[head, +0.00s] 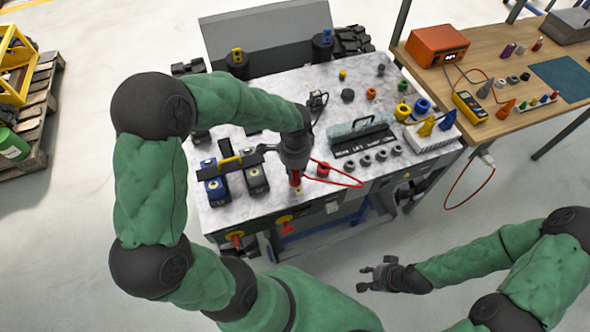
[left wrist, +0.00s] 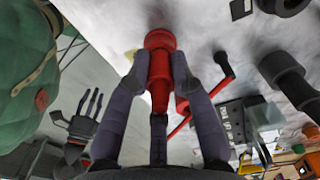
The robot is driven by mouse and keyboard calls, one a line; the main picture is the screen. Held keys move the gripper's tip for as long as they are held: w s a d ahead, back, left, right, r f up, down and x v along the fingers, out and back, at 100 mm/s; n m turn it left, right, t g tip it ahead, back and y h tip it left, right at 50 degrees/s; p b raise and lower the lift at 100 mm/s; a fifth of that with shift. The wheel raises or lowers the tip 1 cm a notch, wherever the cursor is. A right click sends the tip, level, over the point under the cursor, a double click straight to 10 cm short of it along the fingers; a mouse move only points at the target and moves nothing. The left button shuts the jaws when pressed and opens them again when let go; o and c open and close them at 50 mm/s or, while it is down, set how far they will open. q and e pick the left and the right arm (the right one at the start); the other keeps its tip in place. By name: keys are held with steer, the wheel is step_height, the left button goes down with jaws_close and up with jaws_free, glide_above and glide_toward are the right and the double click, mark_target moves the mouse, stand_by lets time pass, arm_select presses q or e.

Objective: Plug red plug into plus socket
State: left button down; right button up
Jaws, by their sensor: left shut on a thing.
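My left gripper (head: 296,170) is shut on the red plug (head: 295,179) at the front part of the marble-topped carrier. In the left wrist view the red plug (left wrist: 160,72) is between the two fingers of the left gripper (left wrist: 156,85), with its wide red end pointing away over the pale top. A red cable (head: 345,180) loops to the right by a second red piece (head: 323,169). I cannot make out which socket is the plus one, nor whether the plug touches anything. My right gripper (head: 366,275) is open and empty, off the carrier's front; it also shows in the left wrist view (left wrist: 88,107).
Blue-and-black blocks (head: 216,188) stand left of the left gripper. A black panel (head: 362,140) and several grey cylinders (head: 366,160) are to the right. Red parts (head: 237,239) sit on the carrier's front face. A wooden table (head: 500,120) with tools stands at the right.

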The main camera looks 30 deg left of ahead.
arm_select(q)
steer(key=shift+f, duration=0.3)
stand_by(0.7)
steer(key=c, duration=1)
jaws_free()
step_height(320, 180, up, 12)
